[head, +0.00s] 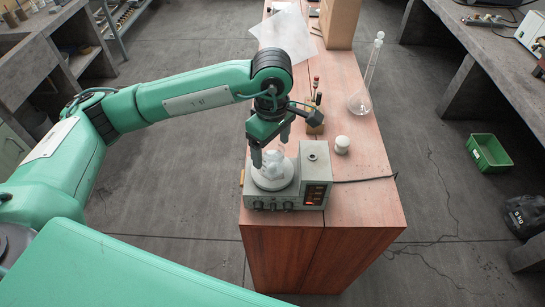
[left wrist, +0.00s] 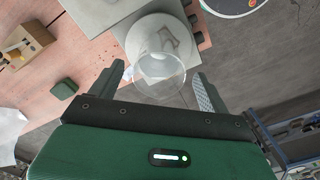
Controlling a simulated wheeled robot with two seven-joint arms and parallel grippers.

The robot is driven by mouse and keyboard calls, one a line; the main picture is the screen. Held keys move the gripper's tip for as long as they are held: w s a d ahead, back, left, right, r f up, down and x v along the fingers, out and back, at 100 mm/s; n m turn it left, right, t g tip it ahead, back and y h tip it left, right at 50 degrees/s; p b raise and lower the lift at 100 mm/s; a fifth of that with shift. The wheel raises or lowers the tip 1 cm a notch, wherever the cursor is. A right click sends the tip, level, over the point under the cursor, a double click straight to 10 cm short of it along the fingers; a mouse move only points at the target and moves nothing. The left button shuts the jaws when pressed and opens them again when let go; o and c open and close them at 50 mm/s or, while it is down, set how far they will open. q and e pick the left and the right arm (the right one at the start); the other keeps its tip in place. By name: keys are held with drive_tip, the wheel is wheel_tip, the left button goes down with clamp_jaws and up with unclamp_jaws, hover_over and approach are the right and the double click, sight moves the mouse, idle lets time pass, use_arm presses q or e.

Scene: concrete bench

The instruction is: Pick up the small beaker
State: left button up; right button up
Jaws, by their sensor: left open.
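The small clear glass beaker (head: 272,167) stands on the round pale plate of a grey hotplate (head: 314,172) near the bench's front end. My left gripper (head: 270,152) is open and right above the beaker, pointing down, with one finger on each side. In the left wrist view the beaker (left wrist: 160,76) lies between the two open fingers of the left gripper (left wrist: 160,88), with a gap visible on the right. The beaker's upper part is partly hidden by the gripper in the head view. My right gripper is not in view.
A white-lidded jar (head: 342,145) stands just behind the hotplate. A wooden rack (head: 315,122) with small vials is behind the gripper, and a tall glass flask (head: 360,101) stands farther right. A cable runs right from the hotplate across the bench (head: 365,215). The bench's front right is clear.

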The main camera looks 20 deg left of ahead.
sight(272, 156)
use_arm(q)
wheel_tip(272, 156, down, 3)
drive_tip(key=shift+f+p, duration=0.2)
drive_tip(key=shift+p, duration=0.55)
drive_tip(key=shift+f, duration=0.4)
drive_tip(key=shift+c, duration=0.2)
drive_tip(key=c, duration=1.1)
drive_tip(key=shift+r, duration=0.15)
